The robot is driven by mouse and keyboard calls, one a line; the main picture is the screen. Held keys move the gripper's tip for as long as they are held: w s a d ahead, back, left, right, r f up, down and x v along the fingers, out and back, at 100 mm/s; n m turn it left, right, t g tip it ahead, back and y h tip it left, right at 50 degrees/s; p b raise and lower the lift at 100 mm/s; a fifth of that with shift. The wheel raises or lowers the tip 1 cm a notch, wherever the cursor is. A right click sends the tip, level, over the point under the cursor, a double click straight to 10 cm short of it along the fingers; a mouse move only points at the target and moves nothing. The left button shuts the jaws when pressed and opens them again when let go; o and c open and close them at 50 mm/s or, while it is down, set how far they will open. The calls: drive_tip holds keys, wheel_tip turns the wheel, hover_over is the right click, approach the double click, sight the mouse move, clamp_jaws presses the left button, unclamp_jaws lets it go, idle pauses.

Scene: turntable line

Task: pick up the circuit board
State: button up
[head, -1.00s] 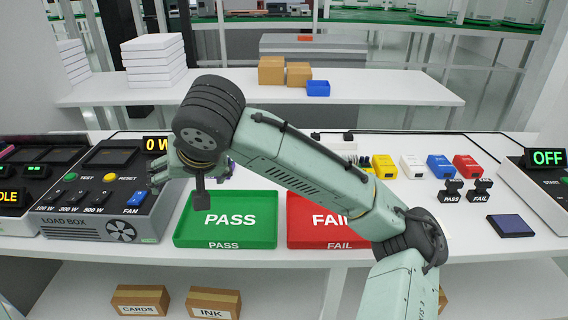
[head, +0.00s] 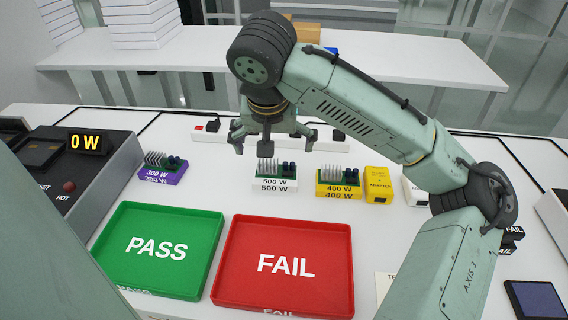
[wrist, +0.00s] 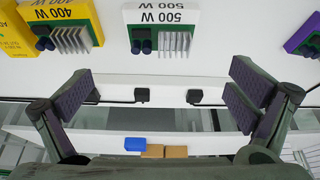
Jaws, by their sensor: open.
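Three green circuit boards with silver fins and dark parts sit on labelled bases at the back of the bench: 300 W on purple (head: 163,167), 500 W on white (head: 275,174), and 400 W on yellow (head: 338,182). My gripper (head: 273,144) is open and empty, above and slightly behind the 500 W board, pointing down. In the wrist view, upside down, the 500 W board (wrist: 162,30) lies between but beyond the spread fingers (wrist: 163,92), apart from them. The 400 W board (wrist: 62,28) shows at left there, and the 300 W board (wrist: 305,35) is cut off at right.
A green PASS tray (head: 205,228) and a red FAIL tray (head: 340,238) lie in front of the boards. A yellow adapter (head: 378,185) stands beside the 400 W board. A power strip (head: 204,134) runs behind. The load box (head: 110,160) stands at left.

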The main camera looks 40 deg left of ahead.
sight(276, 166)
drive_tip(key=p+x, duration=0.1)
drive_tip(key=x, duration=0.8)
drive_tip(key=shift+s+f, duration=0.15)
drive_tip(key=shift+s, duration=0.05)
drive_tip(key=c, duration=1.4)
